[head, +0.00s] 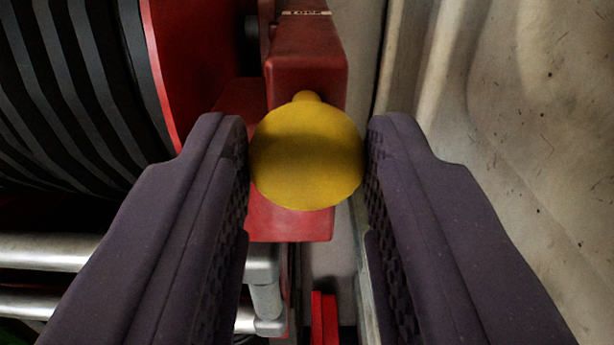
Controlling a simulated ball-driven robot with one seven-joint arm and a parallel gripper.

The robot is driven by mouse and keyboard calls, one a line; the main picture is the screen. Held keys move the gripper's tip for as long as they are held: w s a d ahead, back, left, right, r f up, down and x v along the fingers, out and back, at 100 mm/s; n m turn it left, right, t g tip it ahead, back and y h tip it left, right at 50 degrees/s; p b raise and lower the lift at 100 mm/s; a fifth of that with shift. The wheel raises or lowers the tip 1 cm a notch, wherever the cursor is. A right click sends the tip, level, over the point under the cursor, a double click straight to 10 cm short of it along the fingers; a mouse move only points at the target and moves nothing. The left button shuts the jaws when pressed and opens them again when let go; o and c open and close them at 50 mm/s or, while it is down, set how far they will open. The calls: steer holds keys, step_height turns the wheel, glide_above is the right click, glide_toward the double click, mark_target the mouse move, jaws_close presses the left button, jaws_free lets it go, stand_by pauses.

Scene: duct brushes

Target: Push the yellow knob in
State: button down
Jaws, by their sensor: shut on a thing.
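The yellow knob (306,160) is a round disc on a short yellow stem, in the middle of the head view. The stem meets a red block (306,75) with a pale "LOCK" label at its top. My gripper (307,155) has one dark finger on each side of the knob and is shut on it. The fingers touch or nearly touch the knob's left and right edges. The knob's face points toward the camera and hides part of the red block. How far the stem stands out is hard to tell from this angle.
A large black ribbed hose or drum (75,90) with a red rim fills the upper left. Metal rails (45,252) lie at the lower left. A pale, stained wall or sheet (520,120) stands close on the right. A red strip (324,318) shows below the knob.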

steer(key=shift+w+f, duration=0.1)
steer(key=shift+w, duration=0.6)
steer(key=shift+r, duration=0.2)
steer(key=c, duration=0.8)
jaws_free()
steer(key=shift+w+f, duration=0.1)
steer(key=s, duration=0.8)
steer(key=shift+d, duration=0.1)
